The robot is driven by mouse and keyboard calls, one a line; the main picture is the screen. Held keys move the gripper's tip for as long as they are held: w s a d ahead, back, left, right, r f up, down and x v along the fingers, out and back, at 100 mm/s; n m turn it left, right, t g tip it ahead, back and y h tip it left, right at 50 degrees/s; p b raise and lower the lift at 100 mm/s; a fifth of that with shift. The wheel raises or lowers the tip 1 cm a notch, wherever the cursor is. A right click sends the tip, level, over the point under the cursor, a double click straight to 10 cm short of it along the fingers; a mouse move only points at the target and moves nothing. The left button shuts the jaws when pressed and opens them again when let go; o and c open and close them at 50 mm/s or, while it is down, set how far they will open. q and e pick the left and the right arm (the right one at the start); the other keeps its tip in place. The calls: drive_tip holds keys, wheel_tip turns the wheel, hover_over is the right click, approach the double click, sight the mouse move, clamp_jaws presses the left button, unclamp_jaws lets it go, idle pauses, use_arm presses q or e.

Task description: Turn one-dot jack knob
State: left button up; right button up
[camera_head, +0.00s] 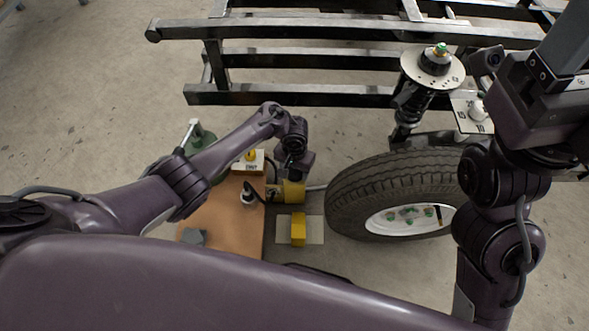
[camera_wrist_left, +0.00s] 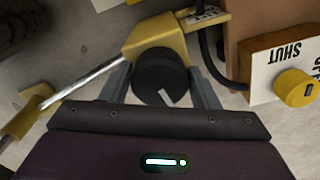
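The yellow jack (camera_head: 293,191) is on the floor beside the tyre; it also shows in the left wrist view (camera_wrist_left: 150,38). In the left wrist view its round black knob (camera_wrist_left: 158,76) has a white mark pointing down and slightly right. My left gripper (camera_wrist_left: 160,84) has one finger on each side of the knob, close to its edges; I cannot tell if they press on it. In the head view my left gripper (camera_head: 294,172) is over the jack, and the knob is hidden. A small label on the jack is cut off, so its dots are unreadable. My right arm shows, but its gripper does not.
A box with a yellow knob (camera_wrist_left: 298,88) and "SHUT" lettering is close to the jack; it is also in the head view (camera_head: 246,168). A brown board (camera_head: 225,215), a second yellow block (camera_head: 298,230), a tyre (camera_head: 350,190) and a black frame (camera_head: 290,97) surround the area.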

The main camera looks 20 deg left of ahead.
use_arm(q)
drive_tip(key=c, duration=0.5)
drive_tip(key=shift+c, duration=0.2)
drive_tip(key=shift+m, duration=0.4)
